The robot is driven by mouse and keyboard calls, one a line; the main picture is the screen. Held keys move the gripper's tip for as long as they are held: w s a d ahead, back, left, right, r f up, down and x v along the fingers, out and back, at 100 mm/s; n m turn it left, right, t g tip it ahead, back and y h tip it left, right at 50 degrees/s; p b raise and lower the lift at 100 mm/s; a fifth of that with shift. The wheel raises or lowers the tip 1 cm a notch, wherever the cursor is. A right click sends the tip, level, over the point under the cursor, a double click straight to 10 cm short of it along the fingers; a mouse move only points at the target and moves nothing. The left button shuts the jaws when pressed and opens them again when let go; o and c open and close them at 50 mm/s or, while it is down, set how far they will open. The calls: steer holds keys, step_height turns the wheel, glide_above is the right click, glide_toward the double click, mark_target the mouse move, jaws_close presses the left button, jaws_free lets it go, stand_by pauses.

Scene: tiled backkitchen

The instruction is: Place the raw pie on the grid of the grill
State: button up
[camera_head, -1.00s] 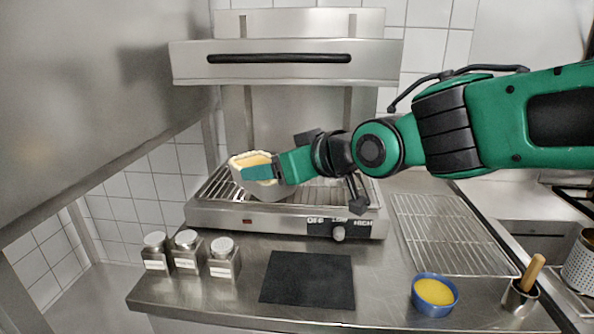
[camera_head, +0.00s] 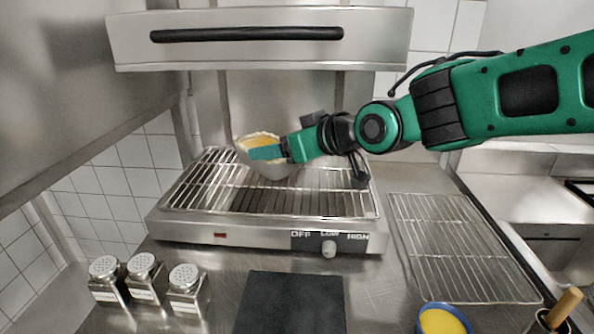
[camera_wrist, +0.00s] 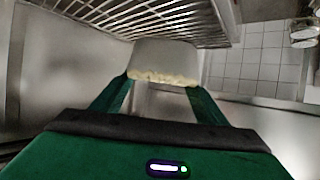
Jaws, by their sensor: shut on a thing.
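The raw pie (camera_head: 262,142), a pale crust with yellow filling in a grey metal dish, is gripped by my gripper (camera_head: 272,152). In the wrist view the dish (camera_wrist: 163,58) sits between my two green fingers (camera_wrist: 160,95). In the head view the pie appears at the back part of the grill's grid (camera_head: 235,190), tilted, with its filling facing the camera. I cannot tell whether the dish touches the bars. The grill (camera_head: 265,232) stands on the steel counter, with its hood (camera_head: 255,40) raised above the pie. My arm reaches in from the right.
A wire rack (camera_head: 455,240) lies right of the grill. Several shakers (camera_head: 145,275) stand at front left. A dark mat (camera_head: 290,303), a blue bowl of yellow filling (camera_head: 440,318) and a wooden-handled tool (camera_head: 565,305) are along the front. Most of the grid is bare.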

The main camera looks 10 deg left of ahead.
steer(key=w+d+f, duration=0.1)
steer(key=w, duration=0.1)
steer(key=w+d+f, duration=0.3)
steer(key=w, duration=0.1)
steer(key=shift+w+d+f, duration=0.2)
steer(key=shift+f, duration=2.05)
steer(key=o, duration=2.1)
steer(key=shift+c, duration=0.2)
steer(key=v, duration=1.2)
